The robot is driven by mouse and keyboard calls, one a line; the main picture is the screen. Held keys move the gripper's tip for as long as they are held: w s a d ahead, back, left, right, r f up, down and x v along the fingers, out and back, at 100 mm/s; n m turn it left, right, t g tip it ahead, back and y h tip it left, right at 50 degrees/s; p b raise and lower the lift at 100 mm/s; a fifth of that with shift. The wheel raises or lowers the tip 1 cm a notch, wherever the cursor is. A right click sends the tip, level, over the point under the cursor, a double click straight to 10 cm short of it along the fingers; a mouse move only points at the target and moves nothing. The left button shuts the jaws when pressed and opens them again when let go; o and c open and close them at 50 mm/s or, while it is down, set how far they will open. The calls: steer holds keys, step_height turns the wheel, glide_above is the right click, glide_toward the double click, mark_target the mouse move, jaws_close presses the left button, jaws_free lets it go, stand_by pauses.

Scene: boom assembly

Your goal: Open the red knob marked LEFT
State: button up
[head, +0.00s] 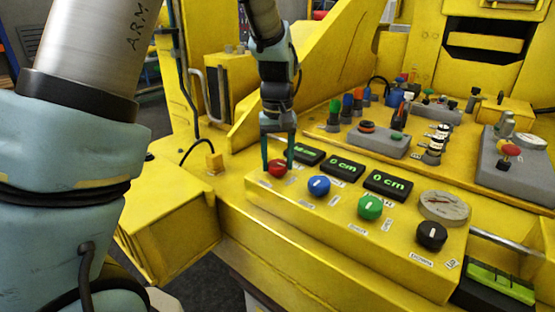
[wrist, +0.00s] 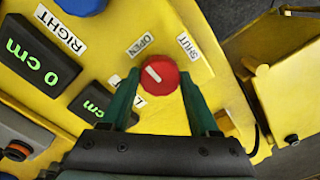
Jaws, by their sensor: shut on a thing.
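The red knob (head: 278,168) sits at the left end of a row of knobs on the yellow control box. My gripper (head: 279,160) reaches down from above with one green finger on each side of it. In the wrist view the red knob (wrist: 165,79) is between the fingertips of my gripper (wrist: 160,85), which is shut on it. The knob's white mark lies on its upper left, on the side of the OPEN label (wrist: 141,45). The SHUT label (wrist: 188,47) is to the right. The knob's name label is mostly hidden by a finger.
A blue knob (head: 318,185), a green knob (head: 370,207) and a black knob (head: 431,235) continue the row to the right. Displays reading in cm (head: 343,166) stand behind them, with a round gauge (head: 444,207) at the right. Small parts crowd the yellow deck behind.

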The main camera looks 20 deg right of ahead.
mark_target(277, 163)
steer(key=o, duration=1.4)
steer(key=shift+c, duration=0.2)
steer(key=shift+r, duration=0.1)
step_height(277, 163, up, 11)
steer(key=b, duration=0.2)
steer(key=shift+f, duration=0.2)
steer(key=shift+a, duration=0.1)
steer(key=w+a+f+n, duration=0.1)
steer(key=a+f, duration=0.2)
steer(key=a, duration=0.5)
steer(key=w+a+f, duration=0.1)
steer(key=a+f, duration=0.3)
steer(key=a, duration=0.5)
steer(key=s+a+f, duration=0.2)
steer(key=s+a, duration=0.1)
steer(key=a, duration=0.3)
steer(key=s+a+f+t, duration=0.1)
steer(key=s+a+f, duration=0.2)
steer(key=a, duration=0.4)
steer(key=shift+s+n+t, duration=0.15)
steer(key=shift+n+t, duration=0.15)
steer(key=shift+n, duration=0.1)
